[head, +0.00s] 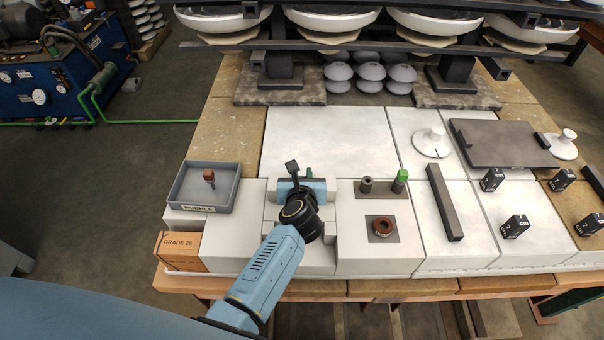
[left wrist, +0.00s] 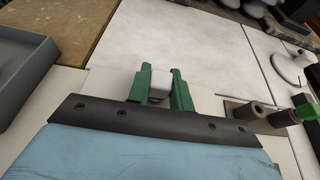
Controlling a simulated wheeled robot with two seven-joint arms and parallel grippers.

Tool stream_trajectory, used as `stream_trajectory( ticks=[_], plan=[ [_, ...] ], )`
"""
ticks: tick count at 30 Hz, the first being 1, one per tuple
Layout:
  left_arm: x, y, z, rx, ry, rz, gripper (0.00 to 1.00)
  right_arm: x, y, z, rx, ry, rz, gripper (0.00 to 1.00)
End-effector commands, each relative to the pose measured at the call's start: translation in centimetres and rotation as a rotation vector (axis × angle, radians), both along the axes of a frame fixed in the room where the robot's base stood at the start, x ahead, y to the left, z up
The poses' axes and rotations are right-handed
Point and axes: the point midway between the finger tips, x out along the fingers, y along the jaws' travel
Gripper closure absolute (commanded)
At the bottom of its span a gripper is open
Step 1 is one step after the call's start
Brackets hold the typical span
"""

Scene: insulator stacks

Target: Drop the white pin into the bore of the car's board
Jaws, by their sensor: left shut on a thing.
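My left gripper (head: 303,180) is over the white blocks at the front middle of the table, its arm coming in from the lower left. In the left wrist view its green fingers (left wrist: 160,88) are shut on a small white piece, the white pin (left wrist: 160,78); only its end shows, and the arm hides it in the head view. A dark flat board (head: 500,143) lies at the back right; I cannot tell whether it is the car's board, and no bore shows clearly in it. My right gripper is not in view.
A grey tray (head: 203,187) stands at left, above a box marked GRADE 26 (head: 179,250). A dark bar (head: 444,202) and several black blocks (head: 515,226) lie farther right.

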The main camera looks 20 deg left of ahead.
Motion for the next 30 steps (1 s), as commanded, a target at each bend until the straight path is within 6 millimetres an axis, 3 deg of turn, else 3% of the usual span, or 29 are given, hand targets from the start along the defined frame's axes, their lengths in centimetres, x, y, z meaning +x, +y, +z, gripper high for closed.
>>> stream_trajectory(
  ticks=[3, 4, 9, 20, 30],
  plan=[
    [0.0, 0.0, -0.4, 0.0, 0.0, 0.0, 1.0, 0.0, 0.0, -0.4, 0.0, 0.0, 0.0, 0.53],
    [0.0, 0.0, -0.3, 0.0, 0.0, 0.0, 0.75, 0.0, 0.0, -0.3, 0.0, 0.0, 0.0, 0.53],
    [0.0, 0.0, -0.2, 0.0, 0.0, 0.0, 0.53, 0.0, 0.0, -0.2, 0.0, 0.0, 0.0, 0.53],
    [-0.5, -0.2, -0.1, -0.001, 0.002, 0.0, 0.53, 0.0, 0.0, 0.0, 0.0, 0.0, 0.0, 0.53],
    [-6.2, -1.8, 2.5, -0.003, 0.002, 0.001, 0.53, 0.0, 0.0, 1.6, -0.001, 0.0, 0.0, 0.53]
  ],
)
